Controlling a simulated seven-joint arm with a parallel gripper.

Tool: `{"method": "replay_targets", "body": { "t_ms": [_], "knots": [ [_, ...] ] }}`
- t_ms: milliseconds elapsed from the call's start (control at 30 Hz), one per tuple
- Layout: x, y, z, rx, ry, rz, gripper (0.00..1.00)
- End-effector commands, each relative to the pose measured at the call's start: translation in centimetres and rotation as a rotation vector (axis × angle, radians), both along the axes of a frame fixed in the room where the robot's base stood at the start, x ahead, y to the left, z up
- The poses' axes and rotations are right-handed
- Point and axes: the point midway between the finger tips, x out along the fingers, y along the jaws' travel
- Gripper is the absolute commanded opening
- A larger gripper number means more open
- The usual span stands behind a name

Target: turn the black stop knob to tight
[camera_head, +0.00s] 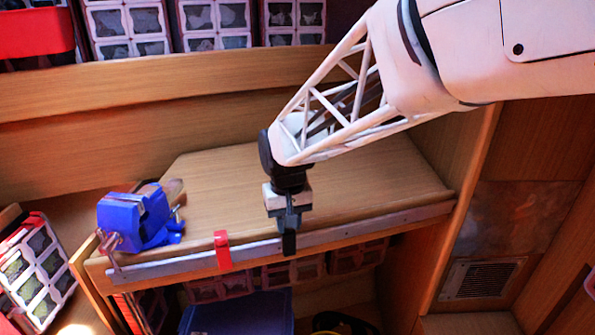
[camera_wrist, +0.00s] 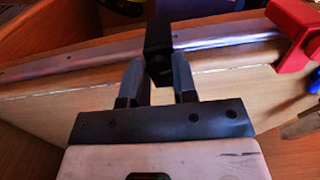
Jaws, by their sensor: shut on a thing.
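The black stop (camera_head: 289,243) sits on the metal rail (camera_head: 375,224) along the bench's front edge. In the wrist view the black stop (camera_wrist: 158,35) stands upright across the rail. Its dark knob (camera_wrist: 160,73) is at its near end, between my fingertips. My gripper (camera_head: 288,222) points down at the stop and is shut on the knob; it also shows in the wrist view (camera_wrist: 159,75), one finger on each side. The knob is mostly hidden in the head view, and I cannot read its turn or any marking.
A red stop (camera_head: 222,250) is on the same rail, left of my gripper. A blue vise (camera_head: 140,218) stands at the bench's left end. The wooden bench top (camera_head: 225,185) between is clear. A wooden side panel (camera_head: 462,205) closes off the right.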

Motion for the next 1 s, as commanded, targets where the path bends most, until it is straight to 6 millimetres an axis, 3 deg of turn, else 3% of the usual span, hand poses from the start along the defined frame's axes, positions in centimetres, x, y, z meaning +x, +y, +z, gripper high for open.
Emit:
{"method": "replay_targets", "body": {
  "t_ms": [400, 933, 967, 1000],
  "knots": [
    [0.02, 0.01, 0.08, 0.001, -0.002, -0.234, 0.02],
    [0.02, 0.01, 0.09, 0.000, -0.001, -0.265, 0.02],
    [0.02, 0.01, 0.09, 0.000, -0.001, -0.265, 0.29],
    [0.02, 0.01, 0.08, 0.000, -0.001, -0.265, 0.35]
  ]
}}
